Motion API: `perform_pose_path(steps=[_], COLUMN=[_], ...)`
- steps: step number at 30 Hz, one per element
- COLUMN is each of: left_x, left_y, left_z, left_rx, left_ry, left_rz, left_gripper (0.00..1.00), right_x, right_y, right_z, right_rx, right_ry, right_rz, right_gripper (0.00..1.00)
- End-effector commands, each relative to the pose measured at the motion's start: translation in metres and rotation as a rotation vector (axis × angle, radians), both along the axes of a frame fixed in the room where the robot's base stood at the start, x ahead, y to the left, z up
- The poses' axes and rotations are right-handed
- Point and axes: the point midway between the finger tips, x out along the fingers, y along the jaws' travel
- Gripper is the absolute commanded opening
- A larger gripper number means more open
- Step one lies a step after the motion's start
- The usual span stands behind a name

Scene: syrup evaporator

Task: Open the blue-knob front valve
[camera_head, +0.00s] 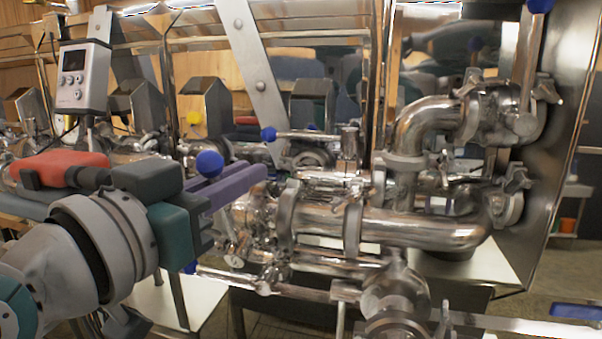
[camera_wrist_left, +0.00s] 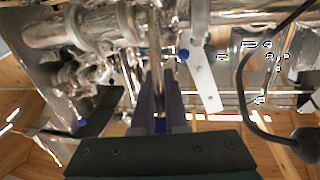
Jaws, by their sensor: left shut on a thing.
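My left gripper (camera_head: 258,175) comes in from the left with purple fingers pointing right toward the steel pipework. A round blue knob (camera_head: 209,163) shows at the base of the fingers, near the palm. In the left wrist view, the fingers (camera_wrist_left: 160,80) lie along a thin steel handle, with blue (camera_wrist_left: 160,124) showing between them near the palm. The gripper is shut on this blue-knobbed handle. The handle's far end and its valve body are partly hidden by the fingers. My right gripper is not in view.
Another lever with a blue knob (camera_head: 268,134) sits just above the fingertips. A thick curved steel pipe (camera_head: 430,228) fills the middle right. A grey controller box (camera_head: 82,75) stands at upper left.

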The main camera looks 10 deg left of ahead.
Motion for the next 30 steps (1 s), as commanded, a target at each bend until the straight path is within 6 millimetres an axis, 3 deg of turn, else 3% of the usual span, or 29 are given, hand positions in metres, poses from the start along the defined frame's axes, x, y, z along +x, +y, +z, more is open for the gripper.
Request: perform_pose_path(steps=[13, 25, 26, 30], left_x=[0.003, 0.004, 0.004, 0.004], left_y=[0.034, 0.037, 0.037, 0.037], left_z=[-0.011, -0.007, -0.007, -0.007], left_rx=[-0.404, -0.457, -0.457, -0.456], left_ry=[0.013, 0.017, 0.017, 0.017], left_rz=[-0.130, -0.144, -0.144, -0.144], left_gripper=[0.00, 0.00, 0.14, 0.29], right_x=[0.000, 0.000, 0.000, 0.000], right_y=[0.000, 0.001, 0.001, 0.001], right_z=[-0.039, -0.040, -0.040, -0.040], right_rx=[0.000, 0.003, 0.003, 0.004], right_ry=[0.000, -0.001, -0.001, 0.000], right_rz=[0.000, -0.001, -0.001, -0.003], right_gripper=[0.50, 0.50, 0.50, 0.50])
